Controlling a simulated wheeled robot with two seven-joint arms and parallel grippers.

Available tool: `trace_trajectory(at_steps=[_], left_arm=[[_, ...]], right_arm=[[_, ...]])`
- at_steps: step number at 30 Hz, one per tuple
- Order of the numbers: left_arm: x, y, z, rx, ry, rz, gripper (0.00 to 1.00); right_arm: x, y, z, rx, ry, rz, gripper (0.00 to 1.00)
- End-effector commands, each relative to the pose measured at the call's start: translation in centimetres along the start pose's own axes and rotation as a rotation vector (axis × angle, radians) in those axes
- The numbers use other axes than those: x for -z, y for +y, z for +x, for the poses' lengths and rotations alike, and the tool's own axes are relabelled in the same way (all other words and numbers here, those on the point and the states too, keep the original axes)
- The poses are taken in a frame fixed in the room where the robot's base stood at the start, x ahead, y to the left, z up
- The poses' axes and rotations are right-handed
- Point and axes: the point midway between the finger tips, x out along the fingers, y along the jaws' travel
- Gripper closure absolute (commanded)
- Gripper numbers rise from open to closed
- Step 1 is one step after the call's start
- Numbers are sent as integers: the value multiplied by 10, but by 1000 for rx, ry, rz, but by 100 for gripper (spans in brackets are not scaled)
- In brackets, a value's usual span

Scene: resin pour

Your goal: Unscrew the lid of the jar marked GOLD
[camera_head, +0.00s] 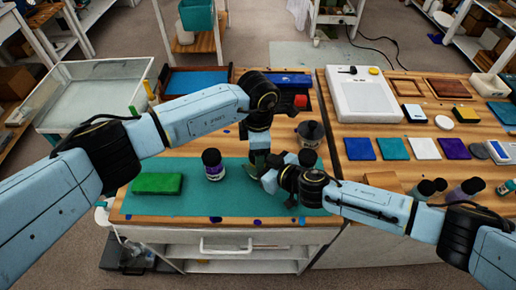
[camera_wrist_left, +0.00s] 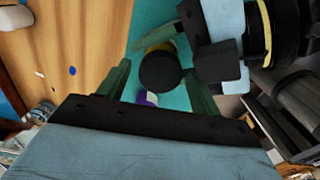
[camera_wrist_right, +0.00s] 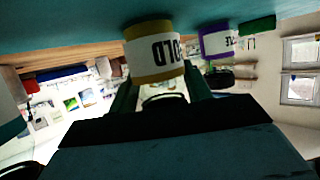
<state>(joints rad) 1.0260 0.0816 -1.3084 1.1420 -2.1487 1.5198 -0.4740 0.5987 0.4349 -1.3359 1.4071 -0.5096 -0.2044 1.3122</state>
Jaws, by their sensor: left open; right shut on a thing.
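The jar marked GOLD (camera_wrist_right: 155,55) has a white and yellow label and shows upside down in the right wrist view. My right gripper (camera_wrist_right: 160,85) is shut on its side. In the left wrist view, its round black lid (camera_wrist_left: 160,72) is seen from above, with yellow below it. My left gripper (camera_wrist_left: 158,85) is open, with one finger to each side of the lid and apart from it. In the head view, my left gripper (camera_head: 258,157) points down beside my right gripper (camera_head: 268,177), and the arms hide the jar.
A purple-labelled jar (camera_head: 213,165) and a green block (camera_head: 157,183) stand on the teal mat (camera_head: 190,203) to the left. A dark pot (camera_head: 310,134) stands behind my right gripper. Several bottles (camera_head: 465,190) crowd the right side. The front of the mat is mostly clear.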

Motion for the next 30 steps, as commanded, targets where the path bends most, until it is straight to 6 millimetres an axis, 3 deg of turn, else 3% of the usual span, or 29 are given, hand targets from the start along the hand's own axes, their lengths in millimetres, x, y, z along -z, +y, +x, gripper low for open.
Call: trace_trajectory(at_steps=[10, 17, 30], left_arm=[[0, 0, -38, -1, -1, 2, 33], [0, 0, -48, -1, 0, 64, 37], [-1, 0, -74, -3, 1, 722, 37]], right_arm=[[-1, 0, 0, -1, -1, 1, 100], [-1, 0, 0, -1, -1, 0, 100], [-1, 0, 0, -1, -1, 0, 100]])
